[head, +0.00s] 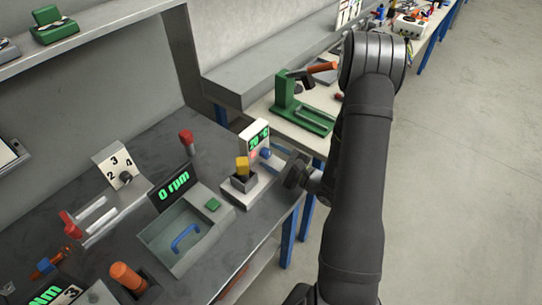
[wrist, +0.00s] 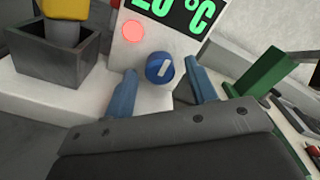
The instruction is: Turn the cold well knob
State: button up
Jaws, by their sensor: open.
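The cold well is a white unit (head: 256,133) with a green display reading about 20 °C. Its round blue knob (wrist: 160,68) with a pale pointer mark sits on the front face below the display; the knob also shows in the head view (head: 266,154). My gripper (wrist: 161,80) is open, with one blue finger on each side of the knob in the wrist view. I cannot tell whether the fingers touch it. In the head view my gripper (head: 281,168) is just right of the unit, its fingers partly hidden.
A red round light (wrist: 133,31) is beside the knob. A grey block well with a yellow-topped piece (head: 242,164) stands on the unit's base. A bin with a blue handle (head: 185,238) and a 0 rpm display (head: 174,188) are to the left. A green press (head: 300,107) stands behind.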

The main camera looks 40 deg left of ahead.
jog(key=shift+a, duration=0.4)
jog(key=c, duration=1)
jog(key=m, duration=0.6)
jog(key=shift+m, duration=0.3)
jog(key=m, duration=0.6)
jog(key=shift+m, duration=0.4)
